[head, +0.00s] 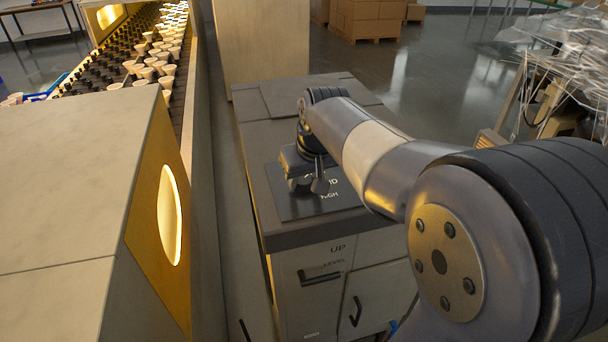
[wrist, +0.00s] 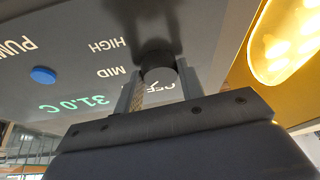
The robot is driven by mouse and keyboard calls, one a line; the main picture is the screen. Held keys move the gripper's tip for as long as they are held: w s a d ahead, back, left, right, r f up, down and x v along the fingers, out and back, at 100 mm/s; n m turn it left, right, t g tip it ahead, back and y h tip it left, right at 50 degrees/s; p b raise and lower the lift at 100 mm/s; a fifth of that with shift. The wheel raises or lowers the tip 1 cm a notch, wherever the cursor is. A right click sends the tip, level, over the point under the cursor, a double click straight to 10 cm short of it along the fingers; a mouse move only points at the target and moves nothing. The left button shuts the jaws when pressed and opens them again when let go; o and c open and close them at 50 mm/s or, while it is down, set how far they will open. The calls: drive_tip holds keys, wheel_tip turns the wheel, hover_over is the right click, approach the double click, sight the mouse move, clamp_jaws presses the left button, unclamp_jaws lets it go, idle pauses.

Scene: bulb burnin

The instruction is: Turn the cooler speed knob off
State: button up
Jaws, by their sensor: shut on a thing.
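The cooler speed knob (wrist: 158,72) is a dark round knob on a grey panel in the wrist view. My gripper (wrist: 157,90) is shut on it, with one finger on each side. I cannot tell which label the knob points to. In the head view my gripper (head: 306,184) reaches down to the dark panel (head: 300,208) on top of the grey cabinet, and the arm and gripper hide the knob.
A conveyor with many bulbs (head: 150,68) runs on the left behind a housing (head: 70,200) with a glowing oval window.

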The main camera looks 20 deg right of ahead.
drive_tip(key=n+y, duration=0.1)
drive_tip(key=n, duration=0.3)
drive_tip(key=shift+d+n+g+y, duration=0.2)
drive_tip(key=shift+n+g+y, duration=0.1)
drive_tip(key=shift+y, duration=0.1)
drive_tip(key=shift+w+d+n+g+y, duration=0.1)
drive_tip(key=shift+n+g+y, duration=0.25)
drive_tip(key=shift+n, duration=0.95)
drive_tip(key=shift+w+n+g+y, duration=0.1)
drive_tip(key=shift+n+g+y, duration=0.25)
drive_tip(key=shift+n, duration=0.95)
drive_tip(key=o, duration=1)
drive_tip(key=v, duration=1)
drive_tip(key=shift+d+r+b, duration=0.15)
drive_tip(key=shift+r+b, duration=0.15)
drive_tip(key=shift+r, duration=0.1)
